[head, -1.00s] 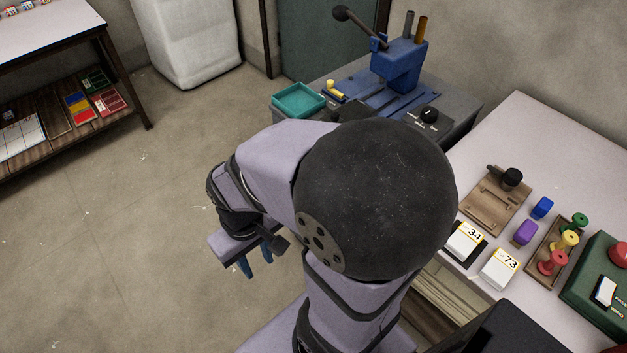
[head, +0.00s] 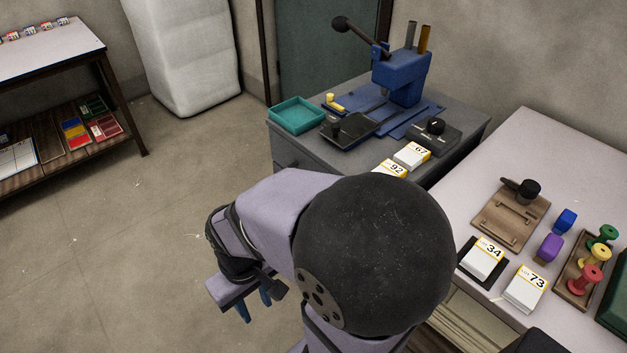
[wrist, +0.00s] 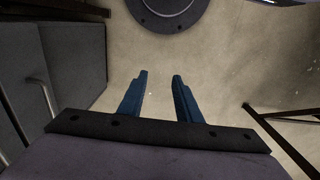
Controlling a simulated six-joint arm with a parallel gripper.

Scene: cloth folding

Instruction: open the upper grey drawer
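The grey drawer cabinet (head: 350,163) stands beyond my arm in the head view, and part of its drawer front (head: 292,160) shows at its left side. In the wrist view the grey cabinet front (wrist: 75,60) fills the left edge, with a metal bar handle (wrist: 43,97) on it. A second handle (wrist: 3,158) is cut off at the frame edge. I cannot tell surely which handle is the upper drawer's. My gripper (wrist: 158,82) has its blue fingers apart with only floor between them. It also shows in the head view (head: 256,306), clear of the cabinet.
On the cabinet are a teal tray (head: 297,115), a blue press (head: 400,75) and cards marked 67 (head: 411,155) and 92. A pale table (head: 560,165) with blocks and pegs stands right. A shelf table (head: 60,45) is far left. The floor (head: 110,240) left of my arm is clear.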

